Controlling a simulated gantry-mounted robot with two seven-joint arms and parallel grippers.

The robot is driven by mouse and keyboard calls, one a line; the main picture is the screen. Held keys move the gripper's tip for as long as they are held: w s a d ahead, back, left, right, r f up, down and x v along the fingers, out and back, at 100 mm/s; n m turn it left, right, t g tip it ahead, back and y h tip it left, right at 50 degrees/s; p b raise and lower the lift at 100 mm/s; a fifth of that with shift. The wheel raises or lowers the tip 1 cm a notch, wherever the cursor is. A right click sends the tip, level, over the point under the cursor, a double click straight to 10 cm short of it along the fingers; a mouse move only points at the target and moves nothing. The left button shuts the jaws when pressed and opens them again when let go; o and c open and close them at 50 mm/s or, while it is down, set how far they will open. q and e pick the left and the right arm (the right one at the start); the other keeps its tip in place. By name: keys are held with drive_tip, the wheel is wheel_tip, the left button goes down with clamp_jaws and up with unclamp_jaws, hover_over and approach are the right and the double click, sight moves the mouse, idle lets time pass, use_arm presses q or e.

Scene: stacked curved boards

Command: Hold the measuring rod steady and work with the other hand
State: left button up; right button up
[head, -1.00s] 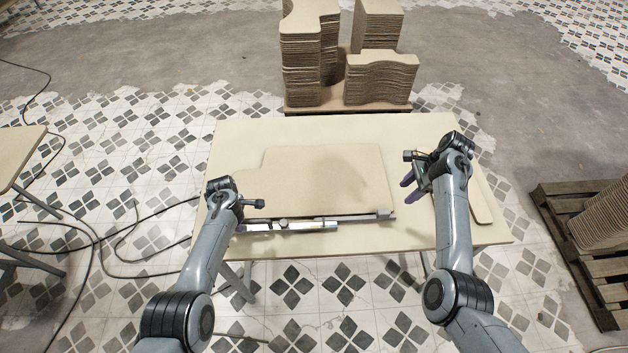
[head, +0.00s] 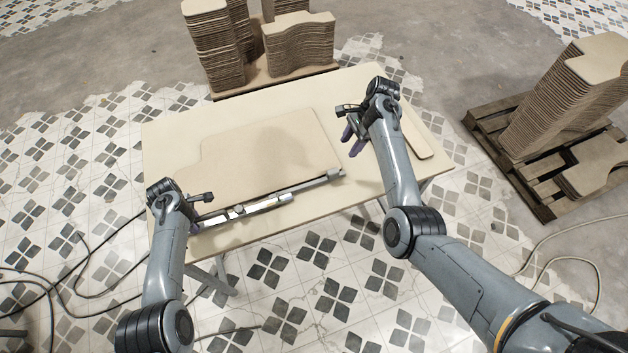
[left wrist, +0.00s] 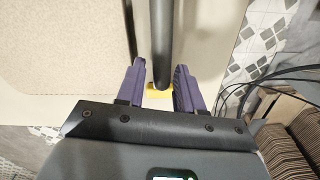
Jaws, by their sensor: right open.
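The measuring rod (head: 268,203) is a long silver bar along the front edge of a curved tan board (head: 262,148). My left gripper (head: 193,224) is at the rod's left end. Contact at the fingertips is partly hidden.
The boards rest on a pale table (head: 172,127). A small tan piece (head: 418,140) lies at its right end, partly behind my right arm. Stacks of curved boards (head: 300,45) stand behind the table, and another stack (head: 565,95) stands on a pallet at right. Cables lie on the floor at left.

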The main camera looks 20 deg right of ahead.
use_arm(q)
drive_tip(key=shift+o, duration=1)
